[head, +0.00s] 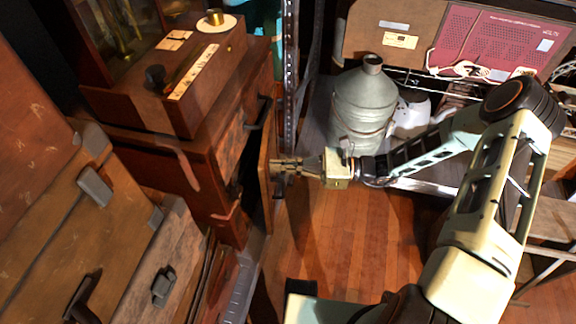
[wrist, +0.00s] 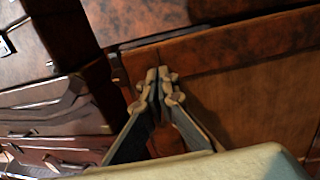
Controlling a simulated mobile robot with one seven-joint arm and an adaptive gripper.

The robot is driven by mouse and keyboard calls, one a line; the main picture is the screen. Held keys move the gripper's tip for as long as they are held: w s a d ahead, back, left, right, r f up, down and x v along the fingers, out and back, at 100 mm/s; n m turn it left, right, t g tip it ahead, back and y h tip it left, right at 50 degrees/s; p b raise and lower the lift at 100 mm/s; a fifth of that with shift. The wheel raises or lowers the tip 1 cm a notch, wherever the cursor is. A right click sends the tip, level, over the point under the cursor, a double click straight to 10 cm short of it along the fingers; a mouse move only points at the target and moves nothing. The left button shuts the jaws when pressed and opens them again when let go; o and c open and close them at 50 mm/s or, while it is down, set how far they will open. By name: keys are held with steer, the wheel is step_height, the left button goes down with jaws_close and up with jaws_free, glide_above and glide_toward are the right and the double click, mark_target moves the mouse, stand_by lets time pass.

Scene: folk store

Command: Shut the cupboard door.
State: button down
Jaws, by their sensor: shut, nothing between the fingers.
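The cupboard door (head: 266,182) is a brown wooden panel on the cabinet (head: 203,160) at the left of centre in the head view. It stands partly open, with a dark gap between it and the cabinet front. In the wrist view the door (wrist: 240,110) fills the right side. My gripper (head: 275,172) is at the outer face of the door, shut and empty. In the wrist view the fingertips (wrist: 158,78) are together against or very near the door panel, close to its upper edge. I cannot tell whether they touch it.
A wooden box (head: 190,85) with a brass piece sits on top of the cabinet. Old suitcases (head: 110,215) are stacked at the left front. A metal shelf with a grey milk can (head: 363,108) stands behind my arm. The wooden floor (head: 330,235) below is clear.

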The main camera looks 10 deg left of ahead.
mark_target(267, 167)
steer(key=s+a+p, duration=0.1)
steer(key=a, duration=0.5)
steer(key=shift+a, duration=0.4)
steer(key=shift+r, duration=0.1)
steer(key=shift+s+d, duration=0.1)
steer(key=shift+d, duration=0.5)
steer(key=d+p, duration=0.2)
steer(key=d, duration=1.1)
steer(key=shift+s, duration=0.4)
